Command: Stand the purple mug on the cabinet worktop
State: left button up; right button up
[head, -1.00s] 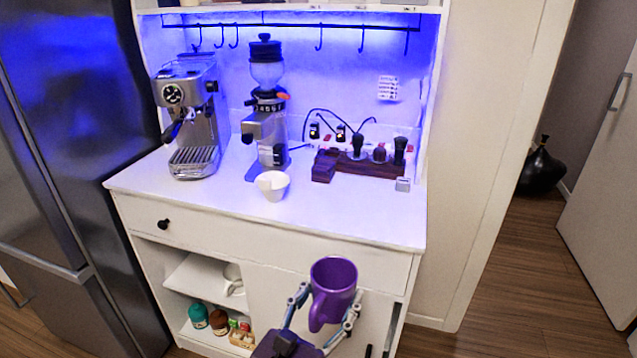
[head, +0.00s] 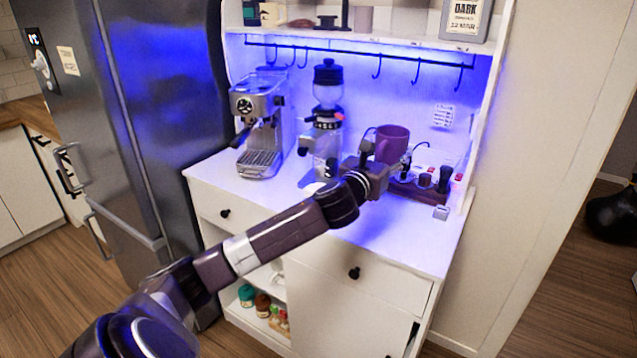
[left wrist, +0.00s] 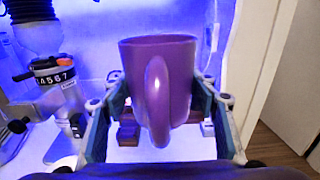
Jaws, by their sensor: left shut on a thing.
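The purple mug (head: 393,138) is held upright by my left gripper (head: 388,160) over the right back part of the cabinet worktop (head: 410,232). In the left wrist view the mug (left wrist: 183,62) stands between the two fingers of my gripper (left wrist: 160,105), with its handle facing the camera. The fingers are shut on the mug's sides. The mug appears above the worktop, near the dark wooden accessory stand (head: 410,190); the exact gap below it is hidden by the gripper. My right gripper is not in view.
A grinder (head: 325,130) and an espresso machine (head: 262,125) stand on the left of the worktop. A white cup (head: 312,188) is mostly hidden behind my arm. Hooks (head: 415,72) hang from a rail above. The worktop's front right is clear.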

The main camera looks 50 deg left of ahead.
pick_arm(q)
jog(key=shift+w+a, duration=0.1)
jog(key=shift+a, duration=0.2)
notch_tip(320, 180, down, 15)
jog(key=shift+b, duration=0.65)
jog(key=shift+f, duration=2.15)
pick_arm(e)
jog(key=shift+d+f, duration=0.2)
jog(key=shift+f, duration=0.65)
pick_arm(q)
jog(key=shift+f+b, duration=0.15)
jog(key=shift+b, duration=0.25)
jog(key=o, duration=1.2)
jog(key=shift+c, duration=0.2)
jog(key=shift+o, duration=1.2)
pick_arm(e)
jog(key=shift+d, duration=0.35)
